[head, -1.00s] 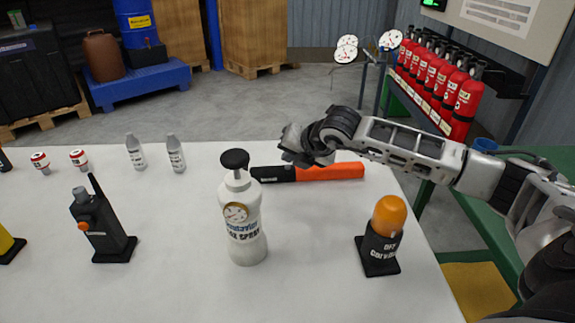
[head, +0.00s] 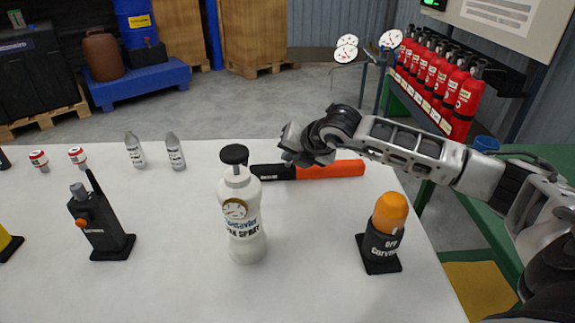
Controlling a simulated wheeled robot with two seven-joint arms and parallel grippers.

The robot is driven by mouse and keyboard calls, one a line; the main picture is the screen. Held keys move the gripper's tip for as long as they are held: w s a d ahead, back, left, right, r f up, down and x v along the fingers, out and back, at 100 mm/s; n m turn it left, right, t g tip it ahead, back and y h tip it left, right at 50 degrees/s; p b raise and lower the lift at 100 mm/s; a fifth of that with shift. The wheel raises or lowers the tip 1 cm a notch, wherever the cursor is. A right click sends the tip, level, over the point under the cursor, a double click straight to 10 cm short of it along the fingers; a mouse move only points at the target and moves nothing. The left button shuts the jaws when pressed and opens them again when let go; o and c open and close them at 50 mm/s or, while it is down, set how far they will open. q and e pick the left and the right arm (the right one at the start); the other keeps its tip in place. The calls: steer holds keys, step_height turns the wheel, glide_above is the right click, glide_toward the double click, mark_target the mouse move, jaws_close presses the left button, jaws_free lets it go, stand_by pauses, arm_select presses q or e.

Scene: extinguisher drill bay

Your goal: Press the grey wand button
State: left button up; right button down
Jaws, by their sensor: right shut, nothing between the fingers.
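A wand (head: 335,170) with a black handle and an orange body lies flat across the far right part of the white table. My right gripper (head: 298,157) is shut and empty, over the wand near where black meets orange. It hides part of the wand, and I cannot tell whether it touches it. I see no grey button on the visible parts of the wand; that stretch is covered by the gripper. My left gripper is not in view.
A white spray bottle (head: 240,220) with a gauge stands just in front of the wand. An orange-topped beacon (head: 383,235) stands at right and a black radio (head: 98,225) at left. Two small grey bottles (head: 175,152) stand at the back. The white table (head: 310,275) is clear in front.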

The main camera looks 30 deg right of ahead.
mark_target(291, 169)
steer(key=shift+f, duration=0.2)
stand_by(0.4)
steer(key=shift+r, duration=0.45)
steer(key=shift+r, duration=0.15)
steer(key=shift+r+p, duration=1.35)
steer(key=shift+r, duration=1.55)
